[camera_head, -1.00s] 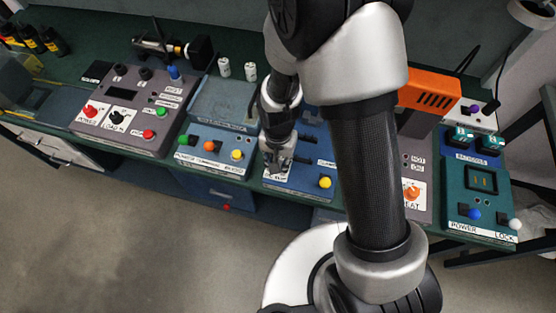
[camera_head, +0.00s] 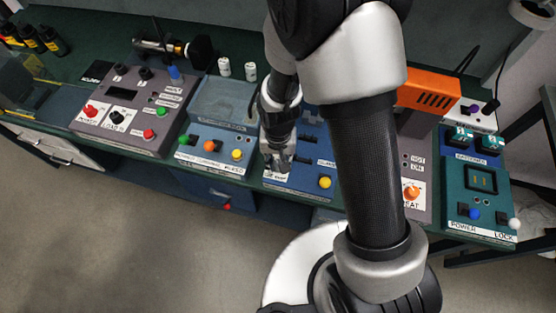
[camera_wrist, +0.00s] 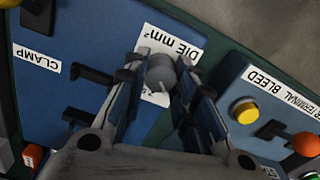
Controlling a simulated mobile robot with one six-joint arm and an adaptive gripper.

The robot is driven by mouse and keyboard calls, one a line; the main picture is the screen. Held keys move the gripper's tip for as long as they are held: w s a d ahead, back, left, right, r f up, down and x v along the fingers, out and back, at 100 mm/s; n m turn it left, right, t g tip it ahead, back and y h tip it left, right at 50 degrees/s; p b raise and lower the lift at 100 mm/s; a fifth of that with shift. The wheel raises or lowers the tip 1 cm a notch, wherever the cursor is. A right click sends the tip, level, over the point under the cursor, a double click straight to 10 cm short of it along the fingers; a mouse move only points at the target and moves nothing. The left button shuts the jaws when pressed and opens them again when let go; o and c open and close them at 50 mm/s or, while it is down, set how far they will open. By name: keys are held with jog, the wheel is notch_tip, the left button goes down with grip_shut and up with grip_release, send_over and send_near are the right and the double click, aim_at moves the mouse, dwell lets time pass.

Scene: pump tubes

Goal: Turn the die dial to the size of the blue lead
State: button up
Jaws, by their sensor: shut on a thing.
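The die dial (camera_wrist: 160,73) is a grey round knob on a blue panel, beside a white label reading "DIE mm²" (camera_wrist: 168,45). My gripper (camera_wrist: 160,82) has one finger on each side of the dial and is shut on it. The dial's pointer and most of the size marks are hidden or too small to read. In the head view my gripper (camera_head: 278,163) is at the front left of the blue panel (camera_head: 300,184) and hides the dial. I cannot make out a blue lead in either view.
A yellow button (camera_head: 324,183) is on the same panel, right of my gripper. Black handles (camera_wrist: 90,120) stand near the "CLAMP" label (camera_wrist: 36,58). The panel to the left has green, orange and yellow (camera_head: 237,154) buttons.

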jog(key=o, duration=1.1)
notch_tip(320, 180, up, 12)
jog(key=shift+r, duration=0.1)
dwell(0.4)
jog(key=s+d+r+t, duration=0.1)
jog(key=s+d+r, duration=0.2)
jog(key=r, duration=0.3)
jog(key=s+d+r+n+t, duration=0.1)
jog(key=s+d+r+t, duration=0.1)
jog(key=s+d+r, duration=0.2)
jog(key=s+d+r+t, duration=0.1)
jog(key=s+d+r, duration=0.2)
jog(key=s+r, duration=0.3)
jog(key=shift+s+d+r+n+t, duration=0.15)
jog(key=shift+s+d+r, duration=0.05)
jog(key=shift+r, duration=0.5)
jog(key=shift+s+d+r+n+t, duration=0.15)
jog(key=shift+s+r, duration=0.05)
jog(key=shift+r, duration=0.45)
